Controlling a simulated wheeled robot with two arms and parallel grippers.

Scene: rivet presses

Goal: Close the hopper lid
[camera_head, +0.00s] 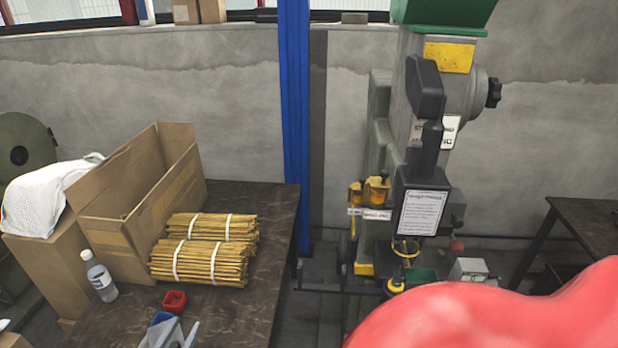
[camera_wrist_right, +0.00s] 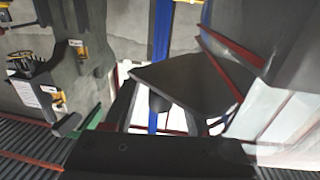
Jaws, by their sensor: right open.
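The grey rivet press (camera_head: 385,120) stands at right of centre in the head view. Its green hopper (camera_head: 440,14) is at the top, cut off by the frame edge. The hopper lid is out of the head view, so I cannot tell its angle there. The wrist view is tilted, with the press (camera_wrist_right: 75,50) at upper left and a small green edge near its lower part. Dark parts of my right gripper (camera_wrist_right: 190,85) cross the wrist view; it is open, and I see nothing held. My red right arm fills the lower right of the head view.
A blue column (camera_head: 295,110) stands between table and press. Another table (camera_head: 590,222) is at right.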

